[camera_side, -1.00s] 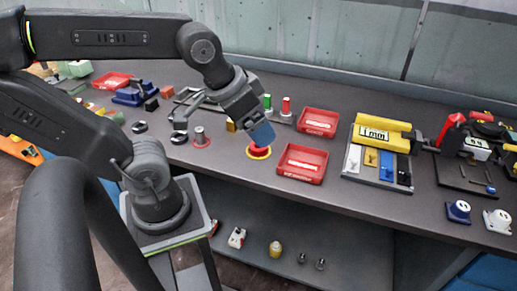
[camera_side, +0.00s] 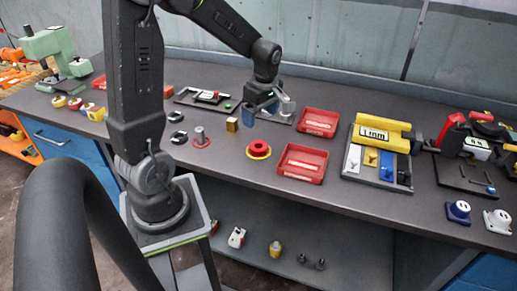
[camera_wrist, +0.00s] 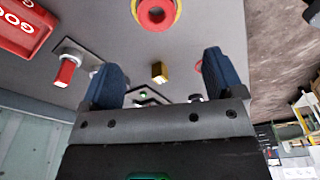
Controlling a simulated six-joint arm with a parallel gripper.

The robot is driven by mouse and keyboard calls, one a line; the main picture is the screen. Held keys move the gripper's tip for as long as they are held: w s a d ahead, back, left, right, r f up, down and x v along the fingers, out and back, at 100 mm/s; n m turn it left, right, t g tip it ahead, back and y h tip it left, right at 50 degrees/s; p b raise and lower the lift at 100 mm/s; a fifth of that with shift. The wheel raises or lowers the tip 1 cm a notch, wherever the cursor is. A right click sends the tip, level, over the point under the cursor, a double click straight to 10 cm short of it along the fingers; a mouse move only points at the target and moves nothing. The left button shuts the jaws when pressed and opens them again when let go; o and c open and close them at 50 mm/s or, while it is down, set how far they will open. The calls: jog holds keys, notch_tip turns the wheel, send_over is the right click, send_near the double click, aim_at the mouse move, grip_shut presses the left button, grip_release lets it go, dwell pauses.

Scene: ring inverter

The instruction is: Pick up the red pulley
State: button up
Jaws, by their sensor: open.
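The red pulley (camera_side: 259,148), a low round piece with a hole, sits on a yellow ring on the grey bench, left of the front red tray. It also shows at the top edge of the wrist view (camera_wrist: 157,14), partly cut off. My gripper (camera_side: 267,112) is above the bench, behind and above the pulley, apart from it.
Two red trays (camera_side: 302,163) (camera_side: 318,122) stand right of the pulley. A yellow 1mm fixture (camera_side: 378,136) is further right. The bench just in front of the pulley is clear.

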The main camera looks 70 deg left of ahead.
send_over(259, 143)
jog(key=s+d, duration=0.1)
jog(key=d, duration=0.1)
notch_tip(259, 143, down, 6)
jog(key=shift+f, duration=0.2)
jog(key=shift+w+a+f, duration=0.1)
jog(key=shift+a+f, duration=0.1)
jog(key=shift+f, duration=1.15)
jog(key=shift+w+a+f, duration=0.1)
jog(key=shift+a+f, duration=0.05)
jog(key=shift+f, duration=1.2)
jog(key=shift+c, duration=0.2)
jog(key=c, duration=1.1)
jog(key=shift+c, duration=0.2)
jog(key=shift+r, duration=0.15)
